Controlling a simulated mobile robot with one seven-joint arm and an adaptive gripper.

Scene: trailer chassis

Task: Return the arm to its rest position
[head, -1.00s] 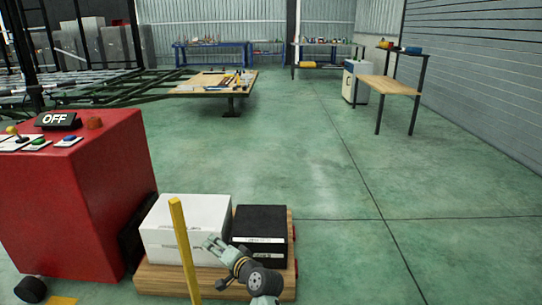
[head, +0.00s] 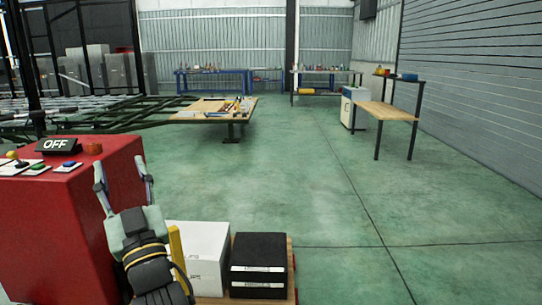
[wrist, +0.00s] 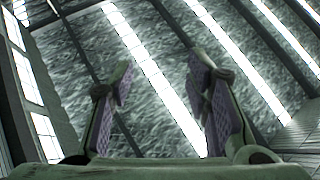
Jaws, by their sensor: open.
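My gripper (head: 123,172) is at the lower left of the head view, raised with its fingers pointing up. Its two fingers are spread apart and nothing is between them. It is in front of the red control cabinet (head: 75,215) in the picture and hides part of it. In the wrist view my gripper (wrist: 160,85) also shows open and empty, with the roof and its bright light strips behind it.
A white box (head: 198,252) and a black box (head: 258,262) stand on a wooden platform (head: 291,262) beside my arm. A yellow post (head: 177,250) is partly hidden by my wrist. A tool table (head: 205,115) and a wooden bench (head: 387,111) stand farther off. The green floor at centre right is clear.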

